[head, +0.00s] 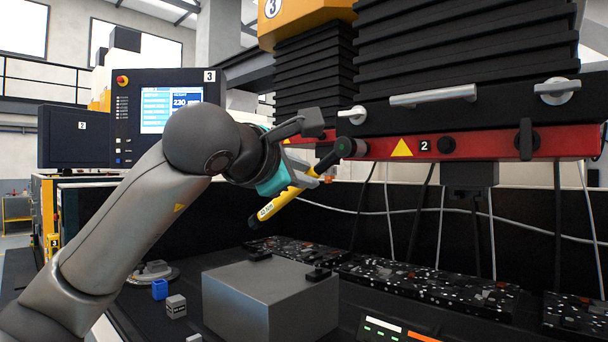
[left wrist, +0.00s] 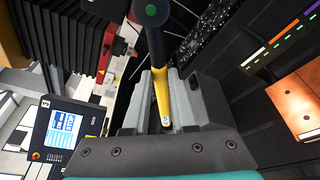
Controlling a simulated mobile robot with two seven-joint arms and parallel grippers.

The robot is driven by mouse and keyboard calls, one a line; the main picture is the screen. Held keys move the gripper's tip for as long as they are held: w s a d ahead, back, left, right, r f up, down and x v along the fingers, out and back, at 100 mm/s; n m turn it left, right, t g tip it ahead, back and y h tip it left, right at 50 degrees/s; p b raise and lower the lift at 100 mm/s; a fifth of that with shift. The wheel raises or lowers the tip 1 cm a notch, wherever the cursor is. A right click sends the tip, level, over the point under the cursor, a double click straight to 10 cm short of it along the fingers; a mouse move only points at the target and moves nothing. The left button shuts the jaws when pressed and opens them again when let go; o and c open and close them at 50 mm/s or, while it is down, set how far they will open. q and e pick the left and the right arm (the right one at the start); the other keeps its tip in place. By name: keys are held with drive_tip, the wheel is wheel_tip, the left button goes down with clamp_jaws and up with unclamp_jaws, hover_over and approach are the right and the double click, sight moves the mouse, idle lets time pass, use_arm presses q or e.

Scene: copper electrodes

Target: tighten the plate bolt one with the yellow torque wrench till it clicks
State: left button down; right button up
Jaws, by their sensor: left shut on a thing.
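The yellow torque wrench (head: 277,205) is held aslant in the air by my left gripper (head: 308,180), which is shut on its shaft. One black end with a green dot (head: 345,147) points up and right, in front of the red bar. The other black end points down and left, above the grey block. In the left wrist view the wrench (left wrist: 162,95) runs between the two fingers (left wrist: 168,75). The red bar (head: 475,146) carries black knobs and a label 2. I cannot tell which part is plate bolt one. My right gripper is not in view.
A grey metal block (head: 270,295) stands on the dark table below the wrench. Dark speckled slabs (head: 430,285) lie behind it. A blue cube (head: 160,289) and a grey cube (head: 176,305) are at left. A screen panel (head: 165,110) stands behind my arm. Cables hang under the red bar.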

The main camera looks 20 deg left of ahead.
use_arm(q)
drive_tip(key=shift+s+a+r, duration=0.15)
drive_tip(key=shift+s+a, duration=0.05)
drive_tip(key=shift+s, duration=0.25)
idle(0.4)
drive_tip(key=s, duration=0.1)
drive_tip(key=s+a+b, duration=0.1)
drive_tip(key=s, duration=0.1)
drive_tip(key=s+b, duration=0.1)
drive_tip(key=shift+s+a, duration=0.35)
